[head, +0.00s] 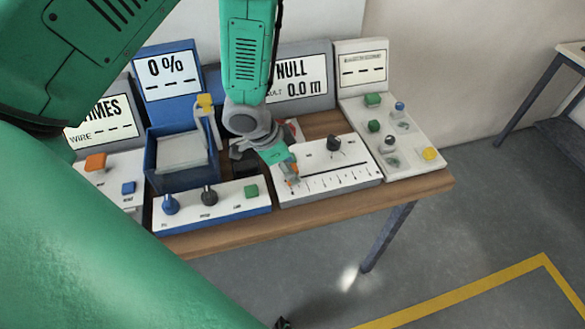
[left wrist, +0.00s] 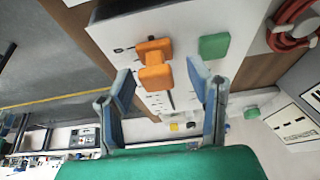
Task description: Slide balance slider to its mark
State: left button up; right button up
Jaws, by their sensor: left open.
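The balance slider is an orange knob (left wrist: 155,62) on a white panel (left wrist: 195,15) with a tick scale and a dark slot. It also shows small in the head view (head: 292,181), at the left end of the scale on the white panel (head: 355,168). My left gripper (left wrist: 162,85) is open. Its two fingers stand on either side of the orange knob in the wrist view, with visible gaps. Whether a finger touches it cannot be told. In the head view my left gripper (head: 280,165) is over the panel's left part and hides some of it. My right gripper is not clearly seen.
A green button (left wrist: 214,46) sits close beside the slider. A black knob (head: 334,143) stands behind the scale. A blue tray unit (head: 158,215) with knobs is to the left, and a panel with green buttons (head: 373,126) to the right. Red cable (left wrist: 290,30) lies near.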

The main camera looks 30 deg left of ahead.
pick_arm(q)
jog(key=shift+w+a+f, duration=0.1)
jog(key=shift+f, duration=0.25)
jog(key=shift+d, duration=0.25)
jog(key=c, duration=0.4)
jog(key=shift+d, duration=0.2)
grip_shut()
jog(key=shift+s+a+r+p, duration=0.15)
jog(key=shift+s+a+p, duration=0.3)
jog(key=shift+a, duration=0.15)
jog(key=shift+o, duration=2)
grip_release()
jog(key=shift+s, duration=0.1)
pick_arm(e)
jog(key=shift+s+r, duration=0.1)
jog(key=shift+r, duration=0.25)
